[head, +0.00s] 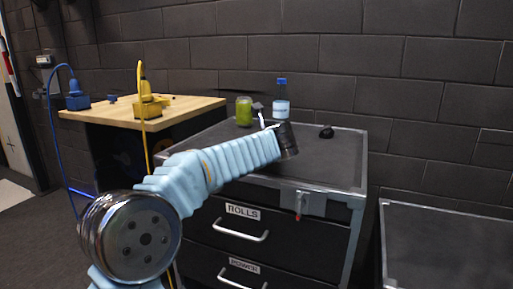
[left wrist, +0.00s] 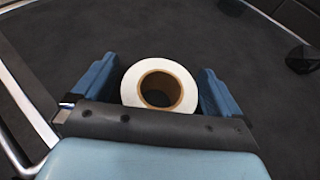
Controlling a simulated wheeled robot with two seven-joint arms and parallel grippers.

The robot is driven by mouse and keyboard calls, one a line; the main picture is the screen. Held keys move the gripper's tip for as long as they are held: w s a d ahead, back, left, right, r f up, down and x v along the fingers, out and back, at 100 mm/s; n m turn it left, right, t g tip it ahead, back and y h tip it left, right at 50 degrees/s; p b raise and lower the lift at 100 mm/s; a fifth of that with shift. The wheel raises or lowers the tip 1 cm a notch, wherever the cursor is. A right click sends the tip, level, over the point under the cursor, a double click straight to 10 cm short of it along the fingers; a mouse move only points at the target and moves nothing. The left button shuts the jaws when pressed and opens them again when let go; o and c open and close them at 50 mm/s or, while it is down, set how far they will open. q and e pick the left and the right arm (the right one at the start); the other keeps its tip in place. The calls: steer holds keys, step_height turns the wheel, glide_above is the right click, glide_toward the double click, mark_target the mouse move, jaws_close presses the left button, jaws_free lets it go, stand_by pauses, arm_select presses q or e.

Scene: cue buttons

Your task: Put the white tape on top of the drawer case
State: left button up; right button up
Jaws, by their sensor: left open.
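The white tape (left wrist: 134,88) is a roll with a brown core. In the left wrist view it lies between the two blue fingers of my left gripper (left wrist: 158,75), with dark case top around it. The fingers are open, with a small gap on the right side. The drawer case (head: 345,165) has a dark top with a grey metal rim and drawers labelled ROLLS and POWER. In the head view my left arm reaches over the case top, and its gripper (head: 287,140) is low over it. I cannot make out the tape there. My right gripper is not in view.
A green jar (head: 244,111) and a blue-capped bottle (head: 281,104) stand at the back of the case. A small black object (head: 326,131) lies to the right of my gripper. A wooden-topped table (head: 190,105) with yellow and blue devices stands left.

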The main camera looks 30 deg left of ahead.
arm_select(q)
steer(key=v, duration=1.1)
steer(key=shift+s+d+r+b, duration=0.1)
steer(key=shift+s+d+b, duration=0.15)
steer(key=shift+b, duration=0.1)
